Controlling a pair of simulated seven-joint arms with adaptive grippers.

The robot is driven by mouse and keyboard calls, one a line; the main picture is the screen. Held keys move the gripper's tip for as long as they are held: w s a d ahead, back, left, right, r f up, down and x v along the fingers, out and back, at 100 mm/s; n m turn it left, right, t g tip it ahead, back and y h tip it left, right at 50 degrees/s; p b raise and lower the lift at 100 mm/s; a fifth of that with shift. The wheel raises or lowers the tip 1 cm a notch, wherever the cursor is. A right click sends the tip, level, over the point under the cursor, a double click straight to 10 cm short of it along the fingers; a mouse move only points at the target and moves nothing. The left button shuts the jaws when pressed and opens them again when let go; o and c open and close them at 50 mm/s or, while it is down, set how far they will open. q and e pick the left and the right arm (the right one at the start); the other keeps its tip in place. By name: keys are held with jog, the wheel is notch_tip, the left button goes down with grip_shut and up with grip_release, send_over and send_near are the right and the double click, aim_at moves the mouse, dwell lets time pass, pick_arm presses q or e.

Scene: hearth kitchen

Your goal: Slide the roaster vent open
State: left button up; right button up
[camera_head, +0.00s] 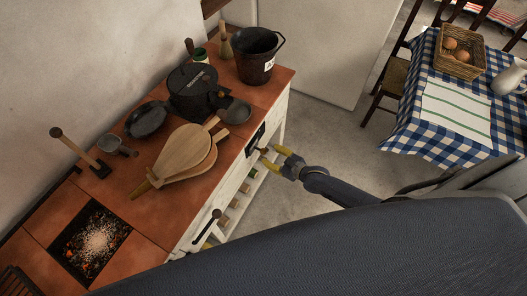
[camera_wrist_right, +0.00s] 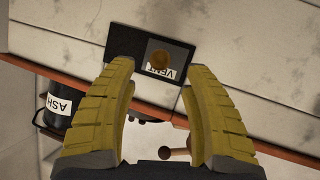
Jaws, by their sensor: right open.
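The roaster vent (camera_wrist_right: 129,42) is a dark plate on the white stove front in the right wrist view. A grey slide with an upside-down "VENT" label and a round brass knob (camera_wrist_right: 160,60) covers its right part. The vent also shows in the head view (camera_head: 255,138) on the stove's side. My right gripper (camera_wrist_right: 158,72) is open, its yellow fingers on either side of the knob in the picture. Contact cannot be told. In the head view the right gripper (camera_head: 270,157) is close to the stove front by the vent. My left gripper is not in view.
The brick stove top holds bellows (camera_head: 181,156), a black roaster (camera_head: 192,88), an ash bucket (camera_head: 257,55) and a glowing ember pit (camera_head: 92,243). A black lever (camera_head: 207,224) sticks out lower on the front. A table with checked cloth (camera_head: 425,128) stands right; the floor between is clear.

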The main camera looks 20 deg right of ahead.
aim_at(263, 151)
jog(key=shift+x, duration=2.8)
grip_shut()
